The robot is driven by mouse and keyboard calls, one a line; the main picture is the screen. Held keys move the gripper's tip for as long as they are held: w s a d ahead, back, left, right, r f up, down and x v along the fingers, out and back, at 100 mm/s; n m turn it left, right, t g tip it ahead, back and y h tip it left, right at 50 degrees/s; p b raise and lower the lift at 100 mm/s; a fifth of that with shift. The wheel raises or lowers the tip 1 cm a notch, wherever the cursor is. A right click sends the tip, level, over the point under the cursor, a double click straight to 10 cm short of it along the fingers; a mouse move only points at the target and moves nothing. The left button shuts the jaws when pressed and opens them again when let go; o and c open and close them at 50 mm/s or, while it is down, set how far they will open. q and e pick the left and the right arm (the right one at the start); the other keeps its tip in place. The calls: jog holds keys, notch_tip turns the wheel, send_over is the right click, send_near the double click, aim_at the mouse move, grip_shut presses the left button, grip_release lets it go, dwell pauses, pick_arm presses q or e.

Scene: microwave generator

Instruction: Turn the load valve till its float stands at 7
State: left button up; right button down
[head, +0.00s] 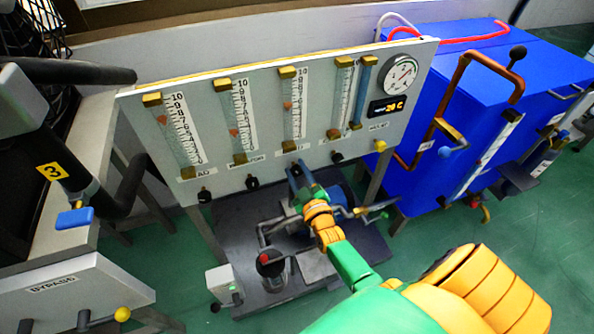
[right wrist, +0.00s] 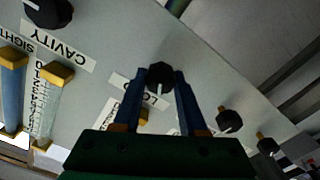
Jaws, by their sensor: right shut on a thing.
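The load flowmeter (head: 296,105) is the third tube from the left on the grey panel in the head view. Its small reddish float (head: 288,105) stands around the middle of the scale, near 5; the digits are too small for an exact reading. In the right wrist view my right gripper (right wrist: 160,85) is shut on the black load valve knob (right wrist: 160,75), a finger on each side. The label beside it is partly covered. My left gripper is not in view.
Neighbouring black knobs (head: 252,182) and (head: 337,157) sit close on either side along the panel's lower edge. A pump on a dark base (head: 270,265) stands below my right arm. A blue cabinet (head: 480,90) with copper pipe stands at right.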

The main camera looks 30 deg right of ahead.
dwell(0.3)
jog(key=shift+c, duration=2.3)
grip_release()
jog(key=shift+s, duration=0.1)
jog(key=p+v, duration=0.1)
jog(key=v, duration=0.6)
jog(key=shift+p, duration=0.35)
jog(key=shift+f, duration=0.1)
